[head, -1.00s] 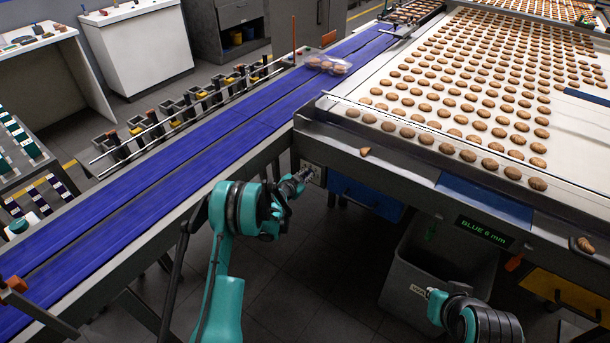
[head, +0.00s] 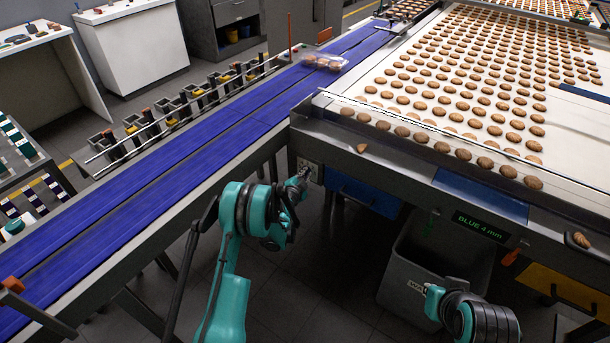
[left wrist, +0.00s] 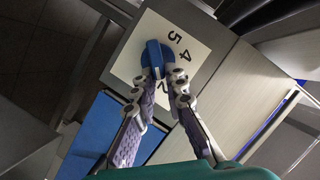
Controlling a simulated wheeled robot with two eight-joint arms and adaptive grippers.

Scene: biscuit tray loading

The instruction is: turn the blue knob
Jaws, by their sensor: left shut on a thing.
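In the head view my left gripper (head: 302,175) is at the panel below the corner of the biscuit table, and the knob is hidden there. A small display (head: 481,227) on the table front reads BLUE 4 mm.
A blue two-lane belt (head: 150,175) runs along the left, with a clear tray of biscuits (head: 325,62) on it. The biscuit table's front rail (head: 400,118) stands right of the left gripper. A grey bin (head: 408,262) is below the display.

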